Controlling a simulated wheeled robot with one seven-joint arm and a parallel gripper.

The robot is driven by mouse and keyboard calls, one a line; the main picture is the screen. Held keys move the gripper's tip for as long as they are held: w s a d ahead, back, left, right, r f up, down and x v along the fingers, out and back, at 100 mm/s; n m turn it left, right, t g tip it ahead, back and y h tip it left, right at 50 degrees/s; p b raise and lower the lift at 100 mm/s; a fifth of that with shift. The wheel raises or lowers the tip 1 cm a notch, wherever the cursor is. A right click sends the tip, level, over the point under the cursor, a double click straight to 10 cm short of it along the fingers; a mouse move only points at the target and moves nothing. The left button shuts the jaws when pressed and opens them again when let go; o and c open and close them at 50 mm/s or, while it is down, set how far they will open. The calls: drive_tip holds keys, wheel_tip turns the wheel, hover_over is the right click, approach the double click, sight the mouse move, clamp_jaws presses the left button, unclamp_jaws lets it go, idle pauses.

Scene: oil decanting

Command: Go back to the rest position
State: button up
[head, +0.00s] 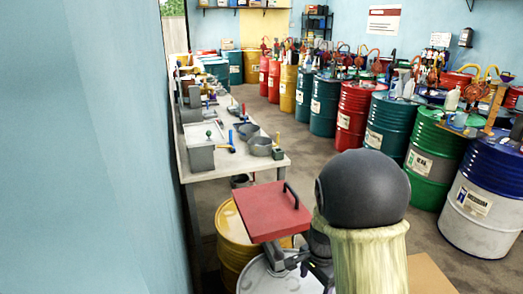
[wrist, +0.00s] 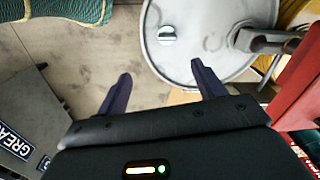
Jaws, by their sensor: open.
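My gripper (wrist: 160,84) is open in the wrist view, with its two dark fingers apart and nothing between them. Below the fingers are bare floor and the edge of a pale grey drum top (wrist: 188,55). The same drum (head: 262,281) shows at the bottom of the head view, partly hidden by my arm. A flat red piece with a black handle (head: 268,211) is just left of my arm. In the head view my gripper is mostly hidden behind my arm.
A yellow drum (head: 233,240) stands under the red piece. A long workbench (head: 270,164) with pots and tools runs along the left wall. Rows of drums with pumps, such as a green drum (head: 432,155), line the right. The aisle floor (head: 270,120) between is clear.

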drive_tip(key=s+r+n+t+p, duration=0.2)
drive_tip(key=s+r+n, duration=0.7)
drive_tip(key=s+n, duration=0.2)
drive_tip(key=shift+s+n, duration=0.3)
drive_tip(key=shift+s, duration=0.15)
idle(0.4)
